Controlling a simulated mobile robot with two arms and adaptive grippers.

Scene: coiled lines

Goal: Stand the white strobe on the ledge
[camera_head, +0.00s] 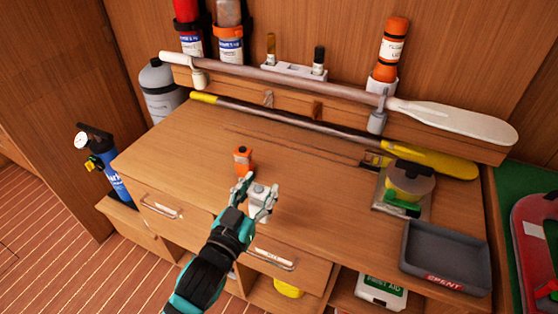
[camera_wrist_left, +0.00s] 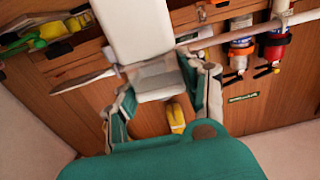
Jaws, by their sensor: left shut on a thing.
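My left gripper (camera_head: 258,197) is shut on the white strobe (camera_head: 258,204), a small pale block held between the fingertips over the front part of the desk. In the left wrist view the strobe (camera_wrist_left: 140,30) is large and white between the two fingers of the left gripper (camera_wrist_left: 160,85). Whether its underside touches the desk I cannot tell. The wooden ledge (camera_head: 335,112) runs along the back wall above the desk, behind and above the gripper. My right gripper is not in view.
A white paddle (camera_head: 290,84) and a yellow-ended pole (camera_head: 300,122) run along the ledge's front. Holders with canisters and an orange flask (camera_head: 393,50) stand along the ledge. An orange device (camera_head: 243,158) is on the desk (camera_head: 180,150), just beyond the gripper. A dark "SPENT" tray (camera_head: 445,278) lies right.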

